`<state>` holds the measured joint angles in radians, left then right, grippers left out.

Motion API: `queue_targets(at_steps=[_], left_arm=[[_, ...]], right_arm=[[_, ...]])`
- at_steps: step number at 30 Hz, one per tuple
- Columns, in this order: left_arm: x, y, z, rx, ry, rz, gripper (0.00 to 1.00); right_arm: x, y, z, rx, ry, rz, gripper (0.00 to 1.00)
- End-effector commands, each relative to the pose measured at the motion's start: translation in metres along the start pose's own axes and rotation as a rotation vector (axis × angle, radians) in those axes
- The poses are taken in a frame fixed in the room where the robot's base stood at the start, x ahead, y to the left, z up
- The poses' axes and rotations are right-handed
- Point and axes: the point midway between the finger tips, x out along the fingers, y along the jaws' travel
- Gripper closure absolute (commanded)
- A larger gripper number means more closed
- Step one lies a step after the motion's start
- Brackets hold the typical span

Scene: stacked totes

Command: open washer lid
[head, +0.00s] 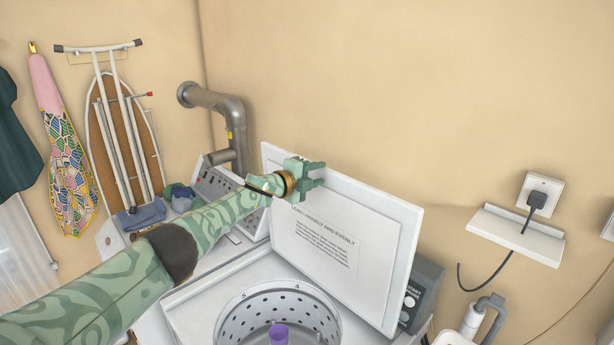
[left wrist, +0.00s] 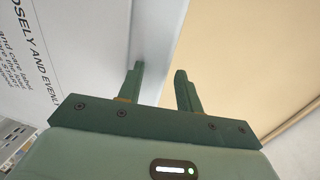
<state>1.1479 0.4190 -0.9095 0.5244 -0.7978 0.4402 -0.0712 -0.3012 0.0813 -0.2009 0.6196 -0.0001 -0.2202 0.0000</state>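The white washer lid (head: 388,225) stands raised and leans back toward the wall, with a printed label on its inner face. The washer (head: 190,292) is open below it, showing a perforated metal drum (head: 235,322) with a purple centre piece (head: 278,334). My left gripper (head: 320,174) is at the lid's upper left edge, in front of its inner face. In the left wrist view its two fingers (left wrist: 158,85) are apart, with the lid's edge (left wrist: 158,35) showing beyond and between them. I cannot tell whether they touch it. My right gripper is not in view.
A second machine with a control panel (head: 222,186) stands behind left, with folded cloth (head: 142,215) on it. A wall shelf (head: 515,235) and socket are at the right.

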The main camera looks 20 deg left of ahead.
Motion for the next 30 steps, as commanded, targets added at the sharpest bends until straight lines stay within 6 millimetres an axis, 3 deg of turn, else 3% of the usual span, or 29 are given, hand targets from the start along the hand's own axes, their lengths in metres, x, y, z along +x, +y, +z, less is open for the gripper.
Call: queue_targets(at_steps=[5,9,14,24,30], left_arm=[[-0.009,0.000,-0.003,0.000,0.007,0.003,0.58],[-0.031,-0.004,-0.004,0.001,0.007,0.003,0.58],[-0.064,-0.003,-0.002,0.002,0.004,0.001,0.58],[-0.143,0.000,-0.001,0.002,0.000,-0.003,0.58],[-0.170,0.000,-0.002,0.002,-0.001,-0.006,0.58]], right_arm=[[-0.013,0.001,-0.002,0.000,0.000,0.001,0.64],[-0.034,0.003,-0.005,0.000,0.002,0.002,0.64],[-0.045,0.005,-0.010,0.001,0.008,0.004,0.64],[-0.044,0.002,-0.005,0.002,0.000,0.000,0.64],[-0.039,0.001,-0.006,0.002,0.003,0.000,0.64]])
